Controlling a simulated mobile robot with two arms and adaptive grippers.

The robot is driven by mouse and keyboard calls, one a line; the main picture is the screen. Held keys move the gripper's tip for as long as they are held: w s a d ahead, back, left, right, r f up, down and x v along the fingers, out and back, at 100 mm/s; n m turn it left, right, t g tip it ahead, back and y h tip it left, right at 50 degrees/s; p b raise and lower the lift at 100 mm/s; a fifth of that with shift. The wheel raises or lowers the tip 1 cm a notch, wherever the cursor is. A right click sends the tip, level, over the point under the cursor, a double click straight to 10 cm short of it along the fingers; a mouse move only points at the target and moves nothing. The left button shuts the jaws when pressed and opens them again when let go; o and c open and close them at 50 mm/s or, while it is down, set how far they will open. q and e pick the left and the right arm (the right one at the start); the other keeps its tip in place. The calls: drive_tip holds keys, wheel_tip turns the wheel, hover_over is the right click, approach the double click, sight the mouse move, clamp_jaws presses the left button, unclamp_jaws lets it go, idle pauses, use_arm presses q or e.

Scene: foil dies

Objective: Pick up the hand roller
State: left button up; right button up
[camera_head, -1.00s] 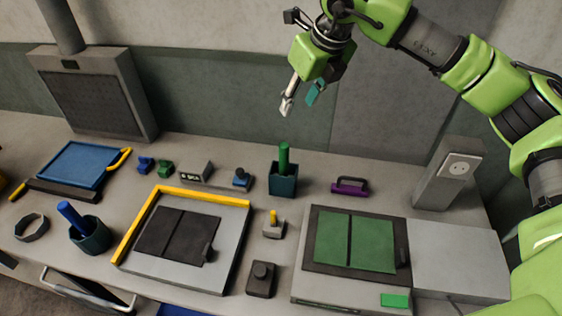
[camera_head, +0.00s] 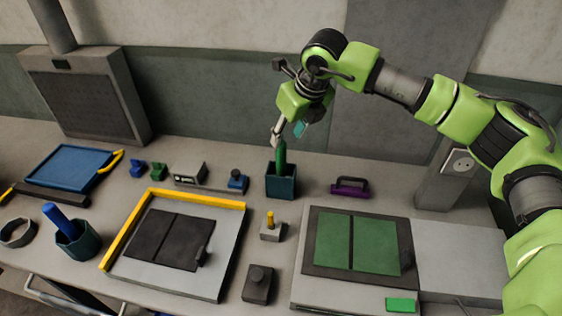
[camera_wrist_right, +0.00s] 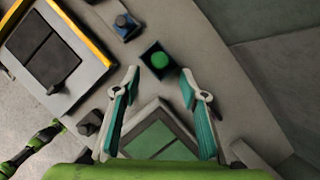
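A green upright handle (camera_head: 281,157) stands in a dark teal square holder (camera_head: 281,183) on the bench; it looks like the hand roller, with its lower part hidden inside. In the wrist view the round green top (camera_wrist_right: 159,61) shows inside the dark holder (camera_wrist_right: 153,74), just beyond my fingertips. My right gripper (camera_head: 278,136) hangs right above the handle. In the wrist view its two teal-padded fingers (camera_wrist_right: 162,84) are apart with nothing between them.
A blue handle (camera_head: 60,219) stands in a round cup at left. Plates with black (camera_head: 166,239) and green (camera_head: 374,242) panels lie in front.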

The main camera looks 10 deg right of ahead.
sight(282, 144)
drive_tip(key=shift+x, duration=0.9)
drive_tip(key=p+x, duration=0.1)
drive_tip(key=x, duration=0.1)
drive_tip(key=p+x, duration=0.2)
drive_tip(key=shift+w+a, duration=0.2)
drive_tip(key=shift+w, duration=0.1)
drive_tip(key=shift+w+f, duration=0.2)
drive_tip(key=shift+f, duration=0.3)
drive_tip(key=shift+r, duration=0.1)
clamp_jaws()
